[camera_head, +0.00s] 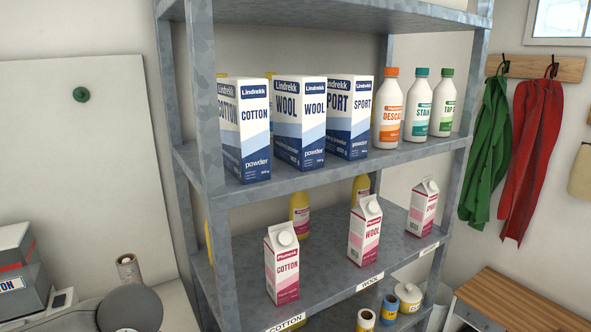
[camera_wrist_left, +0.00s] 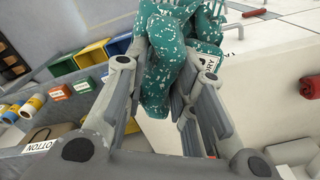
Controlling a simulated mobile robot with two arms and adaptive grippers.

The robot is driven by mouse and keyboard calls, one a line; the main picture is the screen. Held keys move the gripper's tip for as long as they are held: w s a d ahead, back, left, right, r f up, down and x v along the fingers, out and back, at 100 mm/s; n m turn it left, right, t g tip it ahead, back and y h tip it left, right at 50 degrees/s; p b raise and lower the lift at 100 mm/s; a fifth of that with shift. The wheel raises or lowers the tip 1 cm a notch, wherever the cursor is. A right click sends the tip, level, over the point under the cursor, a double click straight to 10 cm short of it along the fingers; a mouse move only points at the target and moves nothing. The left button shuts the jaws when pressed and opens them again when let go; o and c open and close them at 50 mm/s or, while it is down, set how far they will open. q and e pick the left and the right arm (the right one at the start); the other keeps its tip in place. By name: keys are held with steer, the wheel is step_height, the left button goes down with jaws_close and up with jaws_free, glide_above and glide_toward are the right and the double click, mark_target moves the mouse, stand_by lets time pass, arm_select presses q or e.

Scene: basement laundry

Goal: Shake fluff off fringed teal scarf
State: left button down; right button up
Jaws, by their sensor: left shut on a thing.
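The teal scarf (camera_wrist_left: 158,88) shows in the left wrist view, bunched and covered with many pale specks of fluff. My left gripper (camera_wrist_left: 172,85) is shut on it, with cloth between the two fingers. More of the scarf stands out past the fingertips at the top of the view. The scarf does not show in the head view. My right gripper is in neither view.
In the head view, a grey metal shelf (camera_head: 330,275) holds powder boxes (camera_head: 300,120), bottles (camera_head: 418,105) and cartons (camera_head: 282,265). Green (camera_head: 486,150) and red (camera_head: 531,150) cloths hang at right above a wooden bench (camera_head: 520,300). Coloured bins (camera_wrist_left: 92,54) show in the wrist view.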

arm_select(q)
steer(key=shift+m, duration=0.3)
steer(key=r, duration=0.5)
steer(key=shift+w+d+r, duration=0.15)
steer(key=shift+d+r, duration=0.05)
steer(key=shift+r, duration=0.1)
steer(key=f, duration=0.6)
steer(key=shift+s+d+f, duration=0.1)
steer(key=shift+s+f, duration=0.05)
steer(key=shift+s, duration=0.25)
steer(key=r, duration=0.6)
steer(key=shift+w+r, duration=0.2)
steer(key=shift+w, duration=0.15)
steer(key=f, duration=0.6)
steer(key=shift+s+f, duration=0.25)
steer(key=shift+s, duration=0.05)
steer(key=r, duration=0.6)
steer(key=shift+w+r, duration=0.25)
steer(key=shift+r, duration=0.05)
step_height(320, 180, down, 6)
steer(key=shift+s+f, duration=0.15)
steer(key=shift+f, duration=0.1)
steer(key=shift+r, duration=0.1)
